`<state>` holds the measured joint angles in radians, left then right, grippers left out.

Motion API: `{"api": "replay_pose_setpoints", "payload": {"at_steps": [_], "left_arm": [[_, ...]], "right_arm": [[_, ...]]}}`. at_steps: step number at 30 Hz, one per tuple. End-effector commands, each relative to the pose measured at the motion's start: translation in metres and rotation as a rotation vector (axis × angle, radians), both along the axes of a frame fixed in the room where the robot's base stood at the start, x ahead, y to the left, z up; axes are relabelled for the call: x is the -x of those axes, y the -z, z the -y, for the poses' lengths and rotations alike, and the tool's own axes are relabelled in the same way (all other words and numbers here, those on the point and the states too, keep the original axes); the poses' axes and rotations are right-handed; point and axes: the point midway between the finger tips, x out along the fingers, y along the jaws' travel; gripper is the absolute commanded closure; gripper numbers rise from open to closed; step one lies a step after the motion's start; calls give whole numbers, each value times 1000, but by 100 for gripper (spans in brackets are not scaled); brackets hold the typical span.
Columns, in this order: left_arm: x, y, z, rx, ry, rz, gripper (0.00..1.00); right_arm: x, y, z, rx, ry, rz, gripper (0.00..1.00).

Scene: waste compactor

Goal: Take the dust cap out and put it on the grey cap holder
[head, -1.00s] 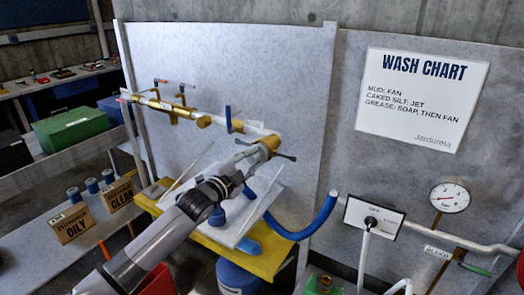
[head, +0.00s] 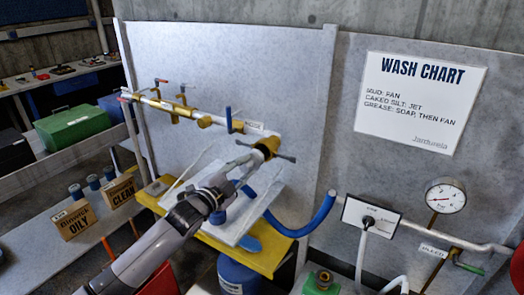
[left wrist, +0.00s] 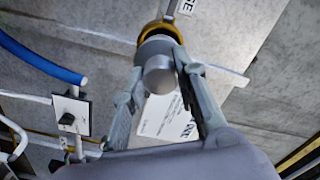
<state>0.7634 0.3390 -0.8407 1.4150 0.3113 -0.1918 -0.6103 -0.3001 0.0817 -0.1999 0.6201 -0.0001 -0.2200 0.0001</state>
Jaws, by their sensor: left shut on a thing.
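My left gripper (head: 234,184) is shut on the dust cap, a short grey cylinder (left wrist: 159,76) held between its fingertips in the left wrist view. The brass coupling (head: 268,146) at the pipe's end shows a dark open mouth in the head view. In the left wrist view the coupling's brass ring (left wrist: 160,27) lies just beyond the cap, which looks clear of it. My right gripper is not in view.
A tilted pale board (head: 250,208) stands on the yellow bench (head: 262,262), below my arm. A blue hose (head: 305,228) curves at the right. A gauge (head: 444,196) and valve panel (head: 371,219) are farther right. OILY (head: 75,221) and CLEAN (head: 119,190) boxes stand left.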

Motion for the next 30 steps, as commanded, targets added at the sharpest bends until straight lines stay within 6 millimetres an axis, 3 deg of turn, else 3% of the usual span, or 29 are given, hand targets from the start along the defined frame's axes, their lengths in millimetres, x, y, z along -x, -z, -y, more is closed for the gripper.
{"api": "replay_pose_setpoints", "payload": {"at_steps": [14, 30], "left_arm": [[14, -2, -11, 1, 0, 2, 100], [15, -1, -12, 1, -1, 1, 100]], "right_arm": [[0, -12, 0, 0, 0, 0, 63], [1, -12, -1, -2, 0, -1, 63]]}}
